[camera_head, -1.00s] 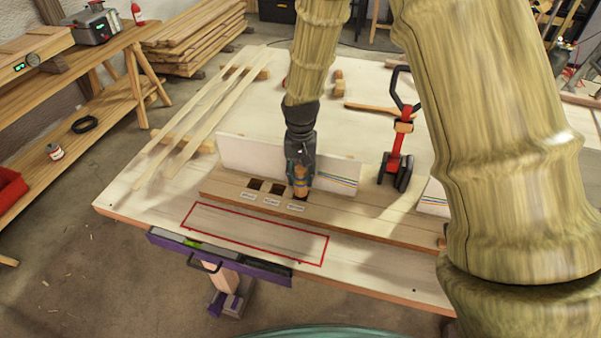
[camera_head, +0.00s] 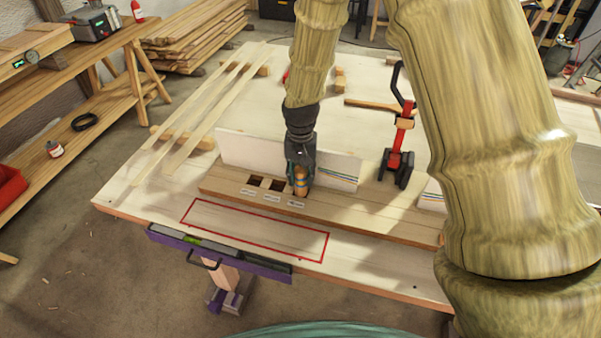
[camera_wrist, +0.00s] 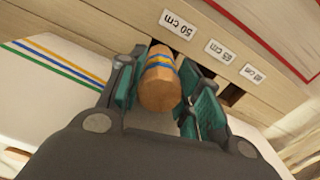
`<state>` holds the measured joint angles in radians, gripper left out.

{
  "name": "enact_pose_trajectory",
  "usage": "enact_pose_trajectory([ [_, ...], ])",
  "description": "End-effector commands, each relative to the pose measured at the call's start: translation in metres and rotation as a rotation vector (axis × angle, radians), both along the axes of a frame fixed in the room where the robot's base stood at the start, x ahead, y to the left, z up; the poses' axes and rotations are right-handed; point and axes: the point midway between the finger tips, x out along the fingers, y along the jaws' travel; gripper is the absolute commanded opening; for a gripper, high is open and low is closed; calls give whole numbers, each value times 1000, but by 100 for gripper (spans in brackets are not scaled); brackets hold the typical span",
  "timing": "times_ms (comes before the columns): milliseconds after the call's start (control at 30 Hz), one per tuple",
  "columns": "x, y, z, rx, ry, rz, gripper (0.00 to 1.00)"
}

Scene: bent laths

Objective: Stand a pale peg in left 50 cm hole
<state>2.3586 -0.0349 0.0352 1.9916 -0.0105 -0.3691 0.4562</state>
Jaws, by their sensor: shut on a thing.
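My gripper (camera_head: 301,170) is shut on a wooden peg (camera_head: 301,188) with blue and yellow bands. In the wrist view, the peg (camera_wrist: 160,88) sits between the two teal-padded fingers (camera_wrist: 162,98), its far end by the "50 cm" label (camera_wrist: 178,23). The peg stands roughly upright over the rightmost of three square holes in the wooden board (camera_head: 350,214). Its lower end meets that hole, which it and the fingers largely hide. I cannot tell how deep it is in. The other two holes, the middle (camera_head: 277,185) and left (camera_head: 255,181), look empty.
A white panel with coloured stripes (camera_head: 340,172) stands just behind the gripper. A red and black clamp (camera_head: 398,160) stands to the right. Long pale laths (camera_head: 205,110) lie at the left. A red outlined rectangle (camera_head: 255,226) on the table in front is bare.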

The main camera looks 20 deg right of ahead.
Motion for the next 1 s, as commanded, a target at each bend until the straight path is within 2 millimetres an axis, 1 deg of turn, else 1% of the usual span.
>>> enact_pose_trajectory([
  [433,0,0,-9,0,1,0,9],
  [467,0,0,-9,0,0,0,38],
  [500,0,0,-8,0,0,0,45],
  [567,0,0,-8,0,0,0,56],
  [600,0,0,-8,0,0,0,59],
  [867,0,0,-8,0,1,0,59],
  [1000,0,0,-5,0,0,0,59],
])
